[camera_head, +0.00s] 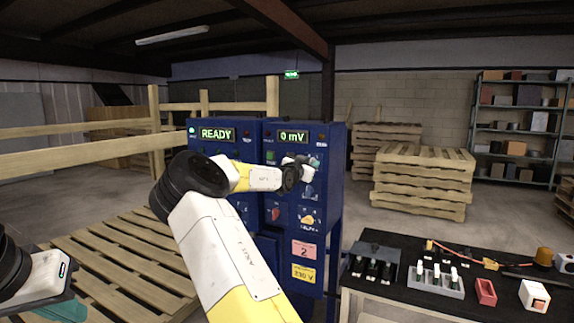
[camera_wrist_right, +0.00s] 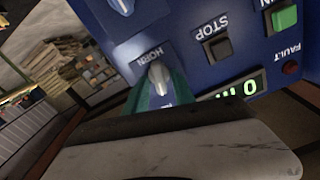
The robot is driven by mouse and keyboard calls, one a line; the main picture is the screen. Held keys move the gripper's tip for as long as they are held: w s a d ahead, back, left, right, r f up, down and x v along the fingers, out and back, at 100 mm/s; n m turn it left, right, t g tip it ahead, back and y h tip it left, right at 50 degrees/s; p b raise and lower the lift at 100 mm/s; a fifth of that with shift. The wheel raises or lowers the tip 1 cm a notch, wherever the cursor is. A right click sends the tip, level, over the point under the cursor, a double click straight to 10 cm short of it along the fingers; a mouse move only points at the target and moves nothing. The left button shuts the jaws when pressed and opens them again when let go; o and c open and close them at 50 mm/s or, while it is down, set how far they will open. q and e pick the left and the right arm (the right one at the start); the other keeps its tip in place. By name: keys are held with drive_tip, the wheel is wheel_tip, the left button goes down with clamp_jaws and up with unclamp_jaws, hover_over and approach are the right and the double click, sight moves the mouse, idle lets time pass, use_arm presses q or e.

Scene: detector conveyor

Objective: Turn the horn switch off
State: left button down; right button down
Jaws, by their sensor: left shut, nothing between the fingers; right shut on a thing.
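The horn switch (camera_wrist_right: 157,76) is a pale rotary knob on the blue panel, with the word HORN beside it in the right wrist view. My right gripper (camera_wrist_right: 158,88) has its teal fingers on both sides of the knob and is shut on it. Part of the switch's label is hidden by the fingers, and I cannot tell its setting. In the head view my right gripper (camera_head: 306,170) is at the upper front of the right blue cabinet (camera_head: 325,235), whose display reads 0 mV. My left gripper (camera_head: 64,311) is shut and empty at the lower left, away from the cabinets.
In the right wrist view a dark STOP button (camera_wrist_right: 217,47), a green button (camera_wrist_right: 285,18) and a red FAULT lamp (camera_wrist_right: 291,67) are near the switch. The left cabinet's display (camera_head: 216,134) reads READY. A black-topped bench (camera_head: 400,290) with small parts stands at right; a pallet (camera_head: 120,262) lies left.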

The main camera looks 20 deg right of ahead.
drive_tip(key=shift+w+a+n, duration=0.1)
drive_tip(key=shift+n, duration=2.2)
drive_tip(key=shift+w+a+n, duration=0.1)
drive_tip(key=shift+n, duration=2.2)
drive_tip(key=c, duration=1.4)
unclamp_jaws()
drive_tip(key=shift+c, duration=0.2)
drive_tip(key=v, duration=0.7)
drive_tip(key=shift+s+a, duration=0.25)
drive_tip(key=shift+s, duration=0.05)
